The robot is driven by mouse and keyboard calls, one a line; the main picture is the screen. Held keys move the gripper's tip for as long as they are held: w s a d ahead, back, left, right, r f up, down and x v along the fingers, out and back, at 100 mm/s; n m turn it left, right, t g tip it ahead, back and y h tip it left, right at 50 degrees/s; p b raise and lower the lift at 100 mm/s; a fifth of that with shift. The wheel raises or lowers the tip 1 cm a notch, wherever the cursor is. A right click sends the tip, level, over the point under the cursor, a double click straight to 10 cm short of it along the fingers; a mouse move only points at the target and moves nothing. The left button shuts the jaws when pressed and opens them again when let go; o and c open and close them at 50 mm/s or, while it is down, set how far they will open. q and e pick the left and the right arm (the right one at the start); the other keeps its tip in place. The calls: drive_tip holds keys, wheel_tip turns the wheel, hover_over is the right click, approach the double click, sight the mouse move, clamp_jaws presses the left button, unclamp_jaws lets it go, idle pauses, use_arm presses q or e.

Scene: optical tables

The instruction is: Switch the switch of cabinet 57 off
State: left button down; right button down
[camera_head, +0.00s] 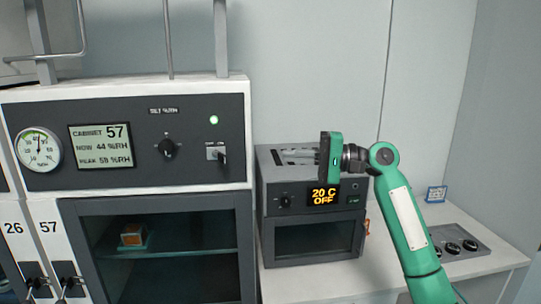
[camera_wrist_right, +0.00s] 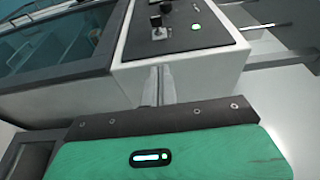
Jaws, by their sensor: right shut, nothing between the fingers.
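Cabinet 57 (camera_head: 150,88) stands at the left in the head view, with a dark control panel. Its display (camera_head: 101,145) reads CABINET 57. The switch (camera_head: 217,153) is at the panel's right end, its lever leaning right; the small labels above it are hard to read. A green lamp (camera_head: 213,119) above it is lit. The switch (camera_wrist_right: 157,30) and lamp (camera_wrist_right: 197,28) also show in the wrist view. My right gripper (camera_head: 284,156) is shut and empty, right of the panel and apart from the switch. Its closed fingers (camera_wrist_right: 165,72) point toward the panel. My left gripper is not in view.
A small dark oven (camera_head: 315,243) reading 20 C OFF stands right of the cabinet, behind my right gripper. A round gauge (camera_head: 39,149) and a black knob (camera_head: 167,148) are on the panel. A grey knob box (camera_head: 458,243) lies on the table at right.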

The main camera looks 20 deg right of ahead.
sight(222, 158)
drive_tip(key=p+x, duration=0.1)
drive_tip(key=x, duration=0.2)
drive_tip(key=s+p+x, duration=0.1)
drive_tip(key=p+x, duration=0.1)
drive_tip(key=x, duration=0.2)
drive_tip(key=a+p+x, duration=0.1)
drive_tip(key=p+x, duration=0.1)
drive_tip(key=x, duration=0.1)
drive_tip(key=shift+a+r, duration=0.2)
drive_tip(key=shift+a, duration=0.05)
drive_tip(key=shift+s+a+p, duration=0.25)
drive_tip(key=shift+a+p, duration=0.2)
drive_tip(key=shift+a, duration=0.15)
drive_tip(key=shift+a+f, duration=0.15)
drive_tip(key=shift+a, duration=0.05)
drive_tip(key=shift+d, duration=0.1)
